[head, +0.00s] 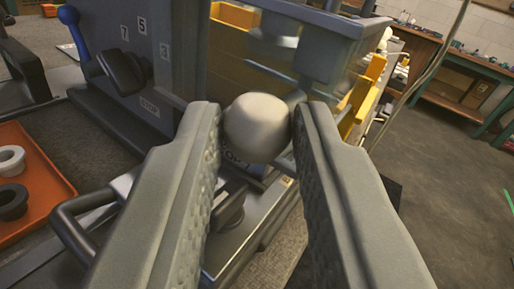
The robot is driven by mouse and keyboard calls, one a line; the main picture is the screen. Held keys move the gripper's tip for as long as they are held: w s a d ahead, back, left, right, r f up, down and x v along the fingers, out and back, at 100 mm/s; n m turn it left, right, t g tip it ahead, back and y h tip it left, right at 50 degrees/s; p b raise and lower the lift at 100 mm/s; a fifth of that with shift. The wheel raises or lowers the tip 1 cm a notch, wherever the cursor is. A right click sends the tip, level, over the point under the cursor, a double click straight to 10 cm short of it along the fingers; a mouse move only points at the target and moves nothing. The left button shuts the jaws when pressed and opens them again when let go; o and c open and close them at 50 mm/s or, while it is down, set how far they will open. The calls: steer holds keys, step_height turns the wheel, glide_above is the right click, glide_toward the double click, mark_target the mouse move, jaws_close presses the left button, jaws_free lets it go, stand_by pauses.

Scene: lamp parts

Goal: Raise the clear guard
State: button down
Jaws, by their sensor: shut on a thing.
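My gripper (255,118) is shut on a cream rounded knob (257,132), with one textured finger on each side of it. The clear guard (232,62) seems to be the greyish see-through panel just behind the knob, on the front of the blue-grey machine (185,75). Yellow parts show through or past it. My fingers and the knob hide its lower part, and I cannot tell how the knob joins it.
A black rotary knob (124,72) and a blue-handled lever (76,35) are at left. An orange tray (45,195) holds a white ring and a black ring. A dark bar handle (75,222) stands near my left finger. Open floor (450,190) lies right.

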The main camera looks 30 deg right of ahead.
step_height(320, 180, up, 6)
steer(key=shift+f, duration=0.1)
steer(key=c, duration=1.2)
jaws_free()
steer(key=shift+s, duration=0.15)
steer(key=v, duration=1.7)
steer(key=shift+a, duration=0.1)
